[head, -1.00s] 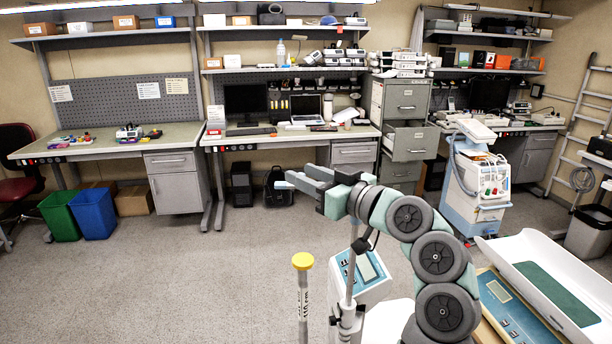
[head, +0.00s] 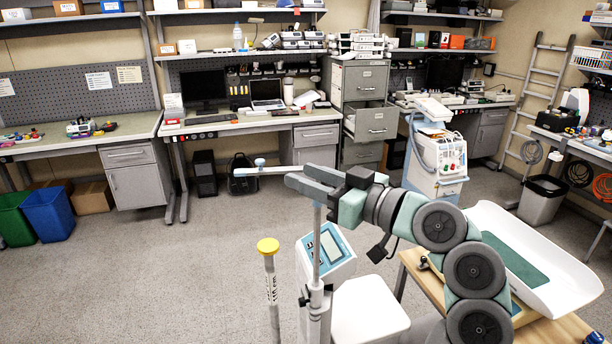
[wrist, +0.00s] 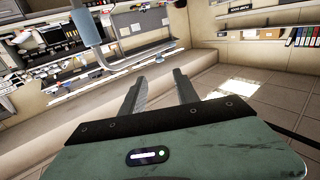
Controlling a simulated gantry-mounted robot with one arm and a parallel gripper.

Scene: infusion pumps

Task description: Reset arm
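My gripper (head: 294,180) is at the end of my arm, raised above the scale in the middle of the head view. In the wrist view its two grey fingers (wrist: 160,90) stand apart, with nothing between them. In the head view the fingers point left and overlap the upper part of a height-measuring scale's pole (head: 317,245). I cannot tell whether they touch it. The pole's thin light-blue horizontal arm (head: 262,171) sticks out to the left beyond the fingers.
The scale has a blue-framed display (head: 328,249) and a white seat (head: 368,308). A yellow-capped pole (head: 268,247) stands left of it. A white baby scale tray (head: 535,255) lies right of my arm. A wheeled white machine (head: 437,155) stands behind.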

